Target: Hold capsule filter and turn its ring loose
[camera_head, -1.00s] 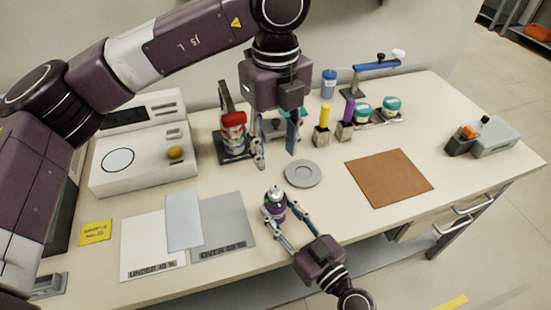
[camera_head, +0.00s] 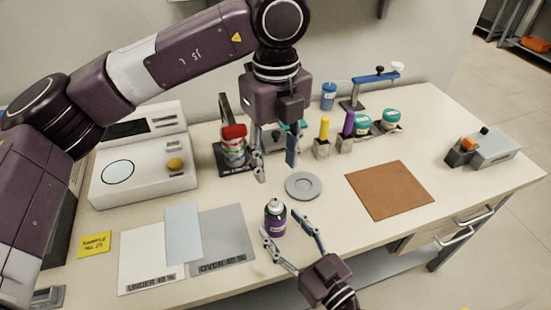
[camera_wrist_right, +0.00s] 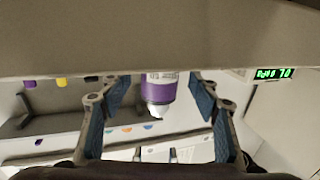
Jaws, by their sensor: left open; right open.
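In the right wrist view the purple body (camera_wrist_right: 159,88) shows a white label and a white tip between the fingers. My right gripper (camera_head: 283,228) is open, with its fingertips at either side of the capsule's near part; I cannot tell whether they touch it. My left gripper (camera_head: 275,168) is open and empty, pointing down above the bench behind the capsule. The ring cannot be made out clearly.
A grey round dish (camera_head: 303,187) lies just behind the capsule. A red-capped jar (camera_head: 233,150) on a dark stand is beside my left gripper. A white instrument (camera_head: 140,178), labelled sheets (camera_head: 152,262) and a brown mat (camera_head: 390,190) lie around.

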